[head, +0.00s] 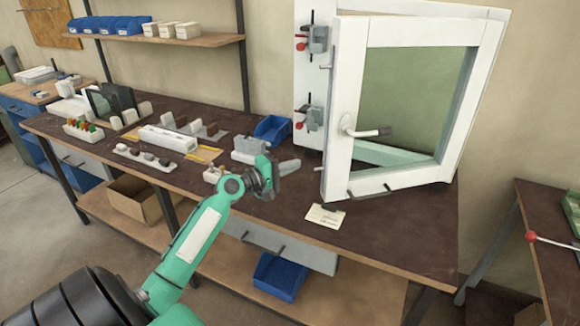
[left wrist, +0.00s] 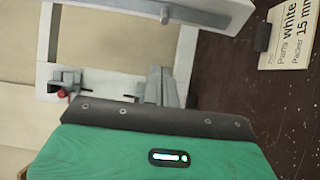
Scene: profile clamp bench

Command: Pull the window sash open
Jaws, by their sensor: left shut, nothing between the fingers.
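The white window sash (head: 341,95) stands at the right end of the bench. Its left edge is swung out towards me from the white frame (head: 303,15) behind, so it stands partly open. Its handle (head: 368,132) sits on the left stile with the grip pointing right, about level. My left gripper (head: 288,167) is shut and empty, left of the sash's lower left corner and apart from it in the head view. In the left wrist view, the shut fingers (left wrist: 160,85) point towards the white window parts. My right gripper is not in view.
Red-tipped clamps (head: 314,118) sit on the frame's left side. A paper label card (head: 325,215) lies before the sash. A blue bin (head: 272,129), a grey block (head: 250,148) and several profile pieces stand to the left. The bench front right (head: 400,235) is clear.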

